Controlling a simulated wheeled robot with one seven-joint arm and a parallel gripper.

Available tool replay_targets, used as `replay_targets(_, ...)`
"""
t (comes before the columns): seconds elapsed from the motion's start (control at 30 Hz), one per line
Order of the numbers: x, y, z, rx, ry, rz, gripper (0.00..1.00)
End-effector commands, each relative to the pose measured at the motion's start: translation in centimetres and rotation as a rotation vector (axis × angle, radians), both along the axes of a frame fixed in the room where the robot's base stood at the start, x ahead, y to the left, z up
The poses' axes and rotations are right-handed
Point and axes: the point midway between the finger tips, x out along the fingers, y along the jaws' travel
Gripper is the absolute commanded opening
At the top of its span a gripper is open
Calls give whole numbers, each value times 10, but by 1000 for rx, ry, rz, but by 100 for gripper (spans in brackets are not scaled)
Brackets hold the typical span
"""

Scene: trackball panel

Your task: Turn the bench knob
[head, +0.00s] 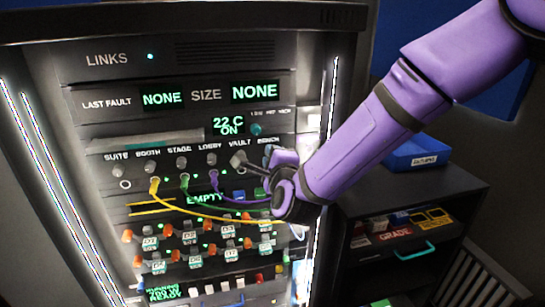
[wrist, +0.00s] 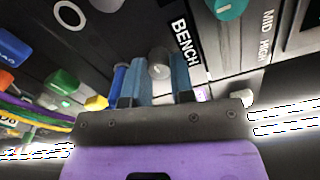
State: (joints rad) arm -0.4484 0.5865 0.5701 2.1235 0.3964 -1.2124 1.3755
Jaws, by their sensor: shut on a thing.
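The bench knob (wrist: 159,66) is a grey round knob beside the BENCH label in the wrist view. My gripper (wrist: 161,82) has its two blue fingers on either side of it and is shut on it. In the head view my gripper (head: 262,170) reaches the right end of the knob row under the BENCH label (head: 268,149). The knob itself is hard to make out there, behind my gripper and wrist. The knob's pointer direction is not clear.
Coloured cables, including a yellow one (head: 200,211), hang below the row. A black cabinet with a blue bin (head: 416,155) stands at right.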

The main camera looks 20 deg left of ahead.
Motion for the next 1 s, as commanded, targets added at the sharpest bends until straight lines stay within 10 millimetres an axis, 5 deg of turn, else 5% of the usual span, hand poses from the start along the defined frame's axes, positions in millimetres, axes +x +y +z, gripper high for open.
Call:
replay_targets(0.03, 0, 0, -2, -2, 4, 0, 0)
replay_targets(0.07, 0, 0, -2, -2, 4, 0, 27)
replay_targets(0.17, 0, 0, -1, -2, 3, 0, 48)
replay_targets(0.57, -8, -4, 0, -1, 0, 0, 48)
replay_targets(1.0, -72, -44, -1, -2, 1, 1, 48)
